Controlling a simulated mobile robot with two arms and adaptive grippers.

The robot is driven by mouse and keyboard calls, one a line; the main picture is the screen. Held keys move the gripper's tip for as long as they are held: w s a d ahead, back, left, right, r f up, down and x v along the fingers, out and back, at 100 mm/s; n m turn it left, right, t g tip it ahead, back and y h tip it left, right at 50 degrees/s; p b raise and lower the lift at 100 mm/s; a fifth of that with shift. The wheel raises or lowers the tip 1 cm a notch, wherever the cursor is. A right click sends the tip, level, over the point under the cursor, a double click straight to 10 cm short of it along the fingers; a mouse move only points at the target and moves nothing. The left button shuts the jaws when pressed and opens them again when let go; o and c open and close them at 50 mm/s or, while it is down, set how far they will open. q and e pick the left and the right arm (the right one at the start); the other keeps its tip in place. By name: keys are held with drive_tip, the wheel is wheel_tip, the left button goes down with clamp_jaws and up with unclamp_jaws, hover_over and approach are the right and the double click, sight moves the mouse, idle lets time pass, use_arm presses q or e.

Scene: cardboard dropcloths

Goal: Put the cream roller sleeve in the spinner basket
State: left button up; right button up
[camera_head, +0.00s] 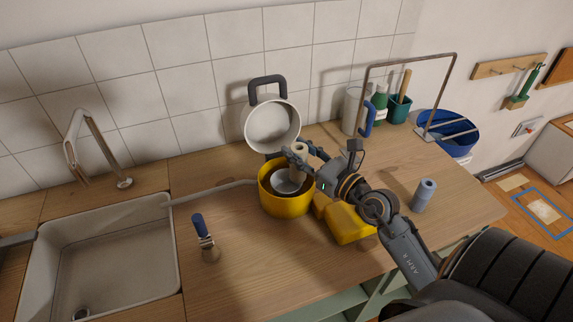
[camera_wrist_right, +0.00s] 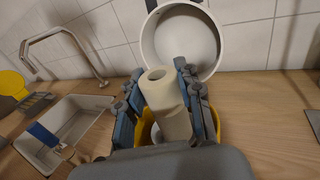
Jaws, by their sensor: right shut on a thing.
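The cream roller sleeve (camera_head: 299,158) is upright and slightly tilted between the fingers of my right gripper (camera_head: 302,157), which is shut on it. The right wrist view shows the sleeve (camera_wrist_right: 168,103) between both fingers, its hollow top end facing the camera. The yellow spinner (camera_head: 284,205) stands on the counter under the gripper, with a pale grey basket (camera_head: 284,184) inside it. The sleeve's lower end is over or inside the basket mouth; I cannot tell how deep. My left gripper is not in view.
A white round lid (camera_head: 272,127) with a dark handle stands open behind the spinner. A blue-handled brush (camera_head: 206,240) stands left, near the sink (camera_head: 100,255). A metal frame (camera_head: 409,62) stands back right.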

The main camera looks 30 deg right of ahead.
drive_tip(key=w+f, duration=0.1)
drive_tip(key=f, duration=0.1)
drive_tip(key=w+a+f+b, duration=0.1)
drive_tip(key=f, duration=0.1)
drive_tip(key=w+f, duration=0.1)
drive_tip(key=f, duration=0.1)
drive_tip(key=shift+a+f, duration=0.15)
drive_tip(key=shift+a, duration=0.1)
drive_tip(key=shift+f+b, duration=0.4)
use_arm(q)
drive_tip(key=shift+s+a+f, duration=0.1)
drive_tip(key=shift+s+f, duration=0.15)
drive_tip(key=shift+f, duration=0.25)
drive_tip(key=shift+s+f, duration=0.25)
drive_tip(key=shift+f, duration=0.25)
use_arm(e)
drive_tip(key=shift+d, duration=0.1)
drive_tip(key=shift+f, duration=0.2)
drive_tip(key=o, duration=0.9)
drive_tip(key=shift+c, duration=0.2)
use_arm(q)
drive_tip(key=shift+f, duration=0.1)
